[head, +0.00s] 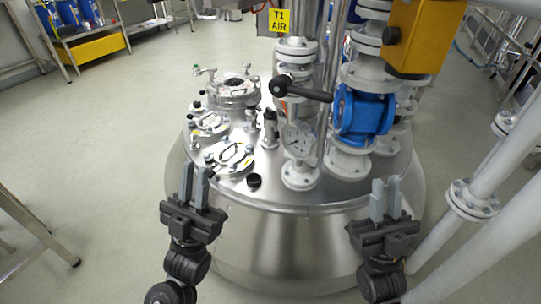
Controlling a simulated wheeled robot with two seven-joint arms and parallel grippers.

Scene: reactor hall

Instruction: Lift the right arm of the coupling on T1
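The steel tank T1 (285,235) stands in the middle of the head view under a yellow "T1 AIR" sign (279,21). A small upright metal fitting (270,130) with a dark top stands on its lid and may be the coupling; its arms are too small to make out. My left gripper (194,170) is upright at the tank's front left edge, in front of the lid fittings, its fingers a little apart and empty. My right gripper (385,184) is upright at the front right edge, also empty, with a narrow gap between its fingers. Neither gripper touches the fitting.
A black-handled valve (305,90), a blue valve (364,114) and a yellow box (424,35) rise behind. White pipes (477,200) stand at right. Left floor is mostly clear.

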